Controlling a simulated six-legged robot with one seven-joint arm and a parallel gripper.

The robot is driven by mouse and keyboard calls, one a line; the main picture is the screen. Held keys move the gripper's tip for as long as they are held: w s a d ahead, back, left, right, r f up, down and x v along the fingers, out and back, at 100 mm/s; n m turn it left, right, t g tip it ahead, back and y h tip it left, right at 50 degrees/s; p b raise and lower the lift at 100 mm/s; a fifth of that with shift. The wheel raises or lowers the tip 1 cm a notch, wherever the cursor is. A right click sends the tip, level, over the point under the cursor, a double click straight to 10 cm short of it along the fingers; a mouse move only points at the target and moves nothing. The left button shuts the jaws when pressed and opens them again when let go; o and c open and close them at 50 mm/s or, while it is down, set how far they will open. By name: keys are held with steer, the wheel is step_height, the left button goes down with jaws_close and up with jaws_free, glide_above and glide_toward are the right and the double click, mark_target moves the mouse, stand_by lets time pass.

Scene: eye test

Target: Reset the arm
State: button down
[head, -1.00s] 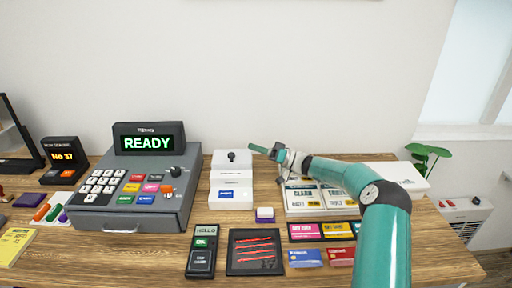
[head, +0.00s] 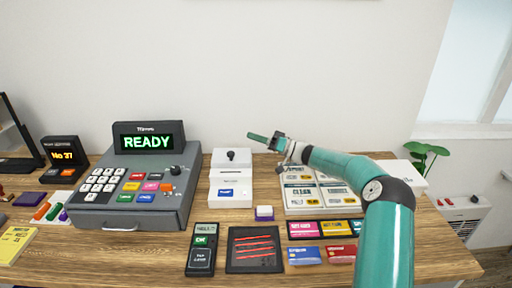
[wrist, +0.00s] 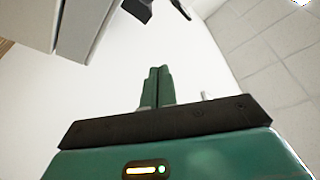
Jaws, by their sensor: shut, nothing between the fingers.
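My teal arm (head: 345,165) reaches in from the lower right of the head view and bends left over the wooden table. My gripper (head: 250,135) points left above the back of the table, in front of the pale wall and near the top of the white box (head: 230,193). It looks apart from the box. In the wrist view the two green fingers (wrist: 158,72) lie together, with nothing between them. Pale wall fills much of the space beyond them.
A grey cash register (head: 105,215) reading READY stands left. A card terminal (head: 202,250), a black tray (head: 240,263) with red sticks, and several cards (head: 305,255) lie in front. A display board (head: 300,210) lies beneath my arm. A plant (head: 425,155) is at the right.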

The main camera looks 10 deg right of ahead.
steer(key=w+d+f+v, duration=0.1)
steer(key=w+v, duration=0.1)
steer(key=v, duration=0.8)
steer(key=s+a+r+g+h, duration=0.1)
steer(key=s+a, duration=0.1)
steer(key=a, duration=0.2)
steer(key=s+a+r+g+h, duration=0.1)
steer(key=s+a+g, duration=0.1)
steer(key=a, duration=0.3)
steer(key=s+a+r+g+h, duration=0.1)
steer(key=a+g+h, duration=0.1)
steer(key=a, duration=0.3)
steer(key=shift+s+r+n, duration=0.15)
steer(key=shift+s+n, duration=0.25)
steer(key=s+a+r+m+g+h, duration=0.1)
steer(key=s+a+g+h, duration=0.1)
steer(key=s+a+h, duration=0.55)
steer(key=s+d+r+m+t+h, duration=0.1)
steer(key=s+d+m+h, duration=0.1)
steer(key=s, duration=0.9)
steer(key=s+d+r+m+t+h, duration=0.1)
steer(key=s+d+m+t+h, duration=0.1)
steer(key=s, duration=0.8)
steer(key=s+d+r+m+t+h, duration=0.1)
steer(key=s+d+h, duration=0.3)
steer(key=s, duration=0.7)
steer(key=shift+s+d+m, duration=0.35)
steer(key=shift+d+m, duration=0.05)
steer(key=shift+d, duration=0.5)
